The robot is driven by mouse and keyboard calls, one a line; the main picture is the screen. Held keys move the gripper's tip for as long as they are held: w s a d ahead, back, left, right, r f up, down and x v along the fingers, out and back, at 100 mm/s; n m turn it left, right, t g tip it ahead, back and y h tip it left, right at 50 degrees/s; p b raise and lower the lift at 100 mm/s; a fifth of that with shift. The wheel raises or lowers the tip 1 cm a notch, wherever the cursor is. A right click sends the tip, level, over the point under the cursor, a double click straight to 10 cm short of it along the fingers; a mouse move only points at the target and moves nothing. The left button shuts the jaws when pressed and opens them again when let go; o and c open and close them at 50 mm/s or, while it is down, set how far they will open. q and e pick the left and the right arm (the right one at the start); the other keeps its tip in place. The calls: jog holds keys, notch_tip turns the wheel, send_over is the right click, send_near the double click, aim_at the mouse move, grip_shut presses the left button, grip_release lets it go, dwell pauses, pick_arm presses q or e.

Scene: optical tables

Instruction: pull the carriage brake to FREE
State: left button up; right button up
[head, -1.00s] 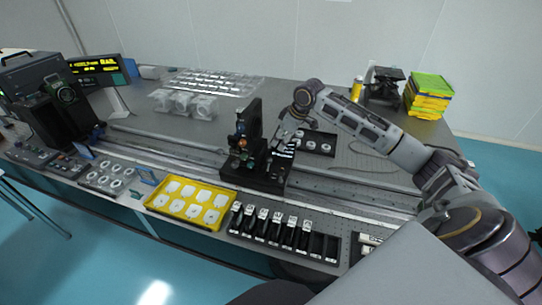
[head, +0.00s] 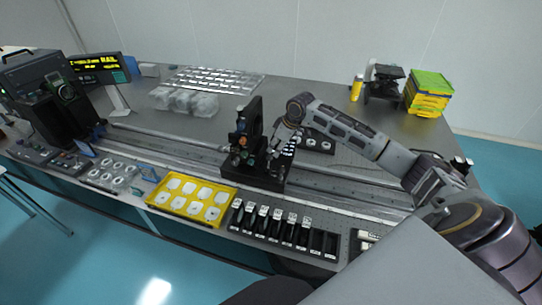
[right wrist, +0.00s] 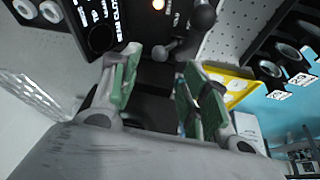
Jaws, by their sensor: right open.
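The black carriage (head: 252,175) sits on the long rail on the optical table, with an upright black plate (head: 254,122) on it. My right gripper (head: 275,156) is at the right side of the carriage, partly hidden by its own arm. In the right wrist view the right gripper (right wrist: 155,88) is open, its green-padded fingers apart. A dark lever with a round knob (right wrist: 165,50) shows just beyond the fingertips, apart from them. I cannot tell for sure whether it is the brake. A larger dark knob (right wrist: 203,16) is above it. The left gripper is not in view.
A yellow tray (head: 150,203) with white pieces and a row of black holders (head: 285,229) stand along the front edge. A display (head: 97,64) and dark machine are at left. The rail right of the carriage is clear.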

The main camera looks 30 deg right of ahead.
aim_at(271, 156)
jog(key=shift+p+x, duration=0.35)
jog(key=shift+x, duration=3.6)
jog(key=shift+c, duration=0.3)
grip_shut()
